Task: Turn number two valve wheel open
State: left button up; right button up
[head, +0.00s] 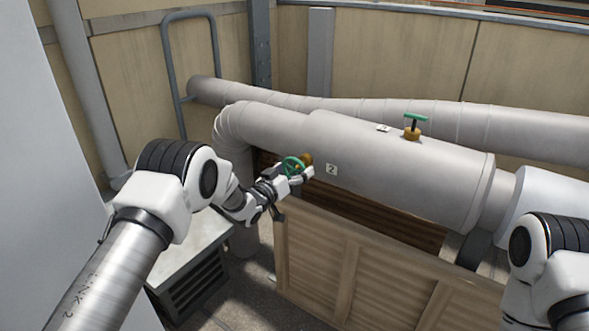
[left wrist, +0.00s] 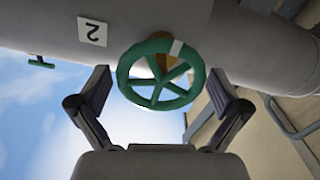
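The number two valve wheel (head: 292,167) is green with spokes, on a brass stem at the side of the large grey pipe. A white plate marked 2 (head: 331,170) is to its right. In the left wrist view the wheel (left wrist: 160,102) has a white mark on its rim, and the plate (left wrist: 93,31) appears upside down. My left gripper (head: 292,178) is at the wheel. In the left wrist view its two fingers (left wrist: 168,101) stand wide apart on either side of the rim, with gaps showing. My right arm shows at the lower right of the head view, but its gripper is out of view.
A second green valve handle (head: 415,119) with a brass base stands on top of the pipe (head: 400,170). A wooden crate (head: 350,265) stands below the pipe. A grey metal box (head: 195,265) is beneath my left arm. A grey rail (head: 190,75) stands behind.

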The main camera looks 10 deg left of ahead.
pick_arm(q)
jog(key=shift+f, duration=0.15)
jog(key=shift+s+a, duration=0.2)
jog(key=shift+s, duration=0.2)
jog(key=v, duration=1.1)
